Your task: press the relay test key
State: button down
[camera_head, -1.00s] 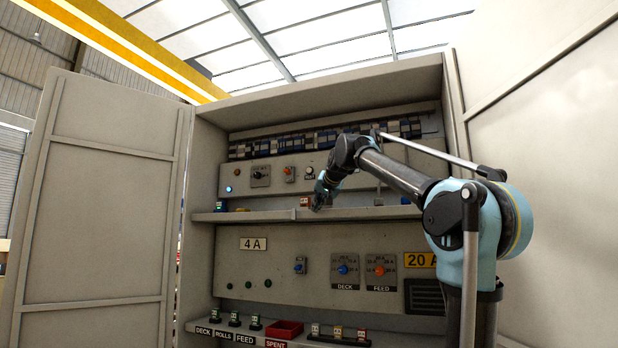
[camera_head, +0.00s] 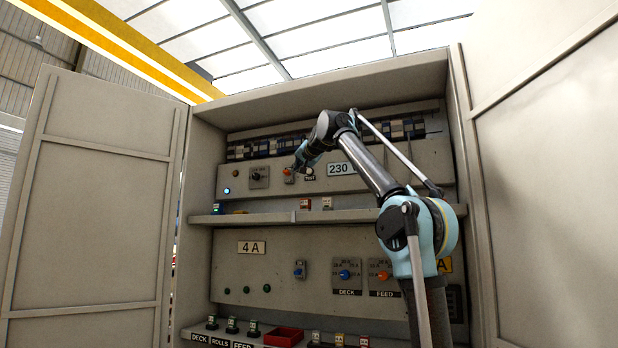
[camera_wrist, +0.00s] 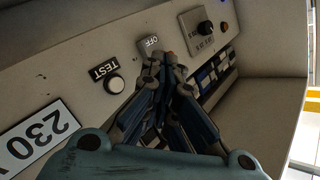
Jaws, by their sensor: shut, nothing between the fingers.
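The relay test key is a round white button (camera_wrist: 114,84) beside a black TEST label (camera_wrist: 93,73) in the wrist view. In the head view my gripper hides the button, and the TEST label (camera_head: 309,178) shows just below. My gripper (camera_wrist: 163,57) is shut and empty. Its fingertips are at the OFF label (camera_wrist: 150,43) and in front of a mostly hidden red-orange control, to one side of the white button. In the head view my gripper (camera_head: 296,170) is at the upper panel beside the orange knob (camera_head: 288,174). I cannot tell whether the fingertips touch the panel.
A black rotary switch (camera_head: 259,176) and a lit blue lamp (camera_head: 227,190) are left on the same panel. A 230 V plate (camera_head: 342,169) is to the right. A shelf (camera_head: 270,216) with small relays runs below. The cabinet door (camera_head: 100,220) stands open at left.

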aim_at(309, 171)
jog(key=w+d, duration=0.3)
jog(key=w, duration=0.5)
dwell(0.4)
jog(key=shift+w, duration=0.2)
dwell(1.3)
jog(key=shift+w, duration=0.2)
jog(key=shift+w+d, duration=0.2)
jog(key=shift+w, duration=0.15)
dwell(0.8)
jog(key=shift+s, duration=0.1)
dwell(0.3)
jog(key=shift+s+a, duration=0.3)
jog(key=shift+s, duration=0.35)
